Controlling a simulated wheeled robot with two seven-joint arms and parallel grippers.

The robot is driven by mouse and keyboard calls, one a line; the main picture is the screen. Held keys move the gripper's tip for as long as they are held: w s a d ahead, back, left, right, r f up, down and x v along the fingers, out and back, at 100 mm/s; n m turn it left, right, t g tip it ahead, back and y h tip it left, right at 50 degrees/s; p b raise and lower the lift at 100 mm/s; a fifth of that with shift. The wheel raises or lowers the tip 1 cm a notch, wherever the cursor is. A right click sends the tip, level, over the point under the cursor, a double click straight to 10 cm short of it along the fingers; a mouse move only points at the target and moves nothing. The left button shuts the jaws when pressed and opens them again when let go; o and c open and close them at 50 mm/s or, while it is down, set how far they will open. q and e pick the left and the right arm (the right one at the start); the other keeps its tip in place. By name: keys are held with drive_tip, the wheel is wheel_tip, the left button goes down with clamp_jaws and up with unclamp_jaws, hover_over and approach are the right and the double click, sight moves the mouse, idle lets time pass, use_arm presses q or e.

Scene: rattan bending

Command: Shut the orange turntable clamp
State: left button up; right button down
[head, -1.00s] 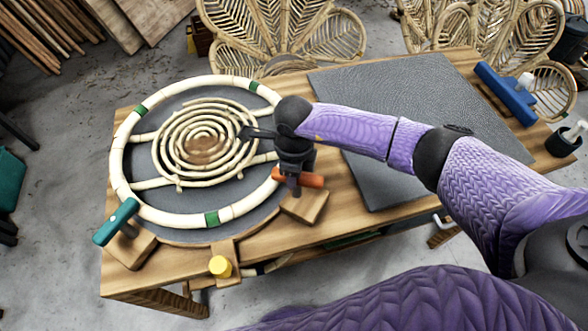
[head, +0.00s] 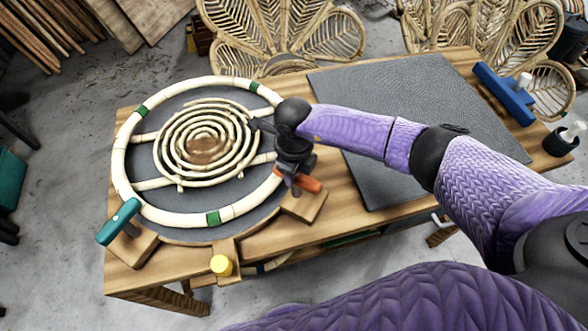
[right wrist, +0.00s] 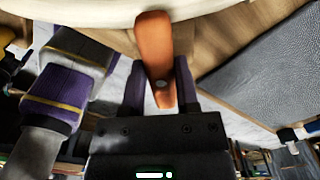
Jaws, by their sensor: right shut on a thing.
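The orange turntable clamp (head: 309,184) sits on a wooden block (head: 306,205) at the lower right rim of the round turntable (head: 240,229). My right gripper (head: 294,181) points down over it and is shut on its orange handle. In the right wrist view the orange handle (right wrist: 155,62) stands between my two purple fingers (right wrist: 160,88), with its far end by the pale ring. The pale rattan ring (head: 166,217) with green bands lies on the turntable around a rattan spiral (head: 205,146). My left gripper is not in view.
A teal clamp (head: 119,221) is on a block at the lower left of the turntable, and a yellow knob (head: 221,265) is at the front edge. A grey mat (head: 420,110) covers the right of the table. A blue tool (head: 507,94) lies at the far right.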

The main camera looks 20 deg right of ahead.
drive_tip(key=shift+c, duration=1.8)
unclamp_jaws()
wheel_tip(320, 180, up, 9)
drive_tip(key=p, duration=0.2)
drive_tip(key=shift+r+p, duration=0.15)
drive_tip(key=shift+p, duration=0.15)
drive_tip(key=shift+r, duration=0.35)
